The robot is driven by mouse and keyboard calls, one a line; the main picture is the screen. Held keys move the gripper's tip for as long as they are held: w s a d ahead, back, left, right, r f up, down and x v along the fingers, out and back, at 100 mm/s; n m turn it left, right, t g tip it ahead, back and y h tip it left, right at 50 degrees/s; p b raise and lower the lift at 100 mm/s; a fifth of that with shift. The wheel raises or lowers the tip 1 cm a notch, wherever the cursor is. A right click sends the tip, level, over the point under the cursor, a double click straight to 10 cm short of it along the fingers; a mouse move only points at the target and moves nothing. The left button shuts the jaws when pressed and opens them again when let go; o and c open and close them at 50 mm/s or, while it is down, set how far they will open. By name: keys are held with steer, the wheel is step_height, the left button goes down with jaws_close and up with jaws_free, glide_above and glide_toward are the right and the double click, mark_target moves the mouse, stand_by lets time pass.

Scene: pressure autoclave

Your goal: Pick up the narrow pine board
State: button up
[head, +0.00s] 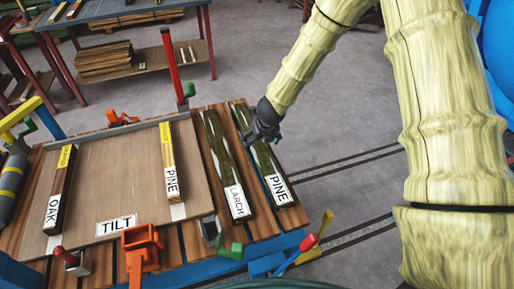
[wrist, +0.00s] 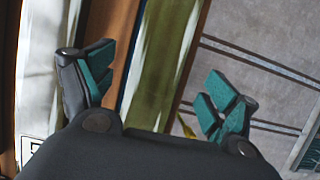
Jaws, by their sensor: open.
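Two boards bear PINE labels. One pine board (head: 265,165) lies at the right end of the slatted table, beside the LARCH board (head: 222,160). The other pine board (head: 168,158), with a yellow band, lies on the TILT panel and looks slimmer and shorter.
The OAK board (head: 61,195) lies on the left of the TILT panel (head: 120,190). An orange clamp (head: 140,248) and a red-handled post (head: 171,62) stand at the panel's edges.

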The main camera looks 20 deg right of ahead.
mark_target(258, 145)
steer(key=shift+s, duration=0.15)
steer(key=shift+w+p+x, duration=0.2)
steer(key=shift+p+x, duration=0.15)
steer(key=shift+x, duration=1.85)
steer(key=shift+w, duration=0.15)
steer(key=shift+r, duration=0.1)
steer(key=c, duration=1.5)
steer(key=shift+r, duration=0.15)
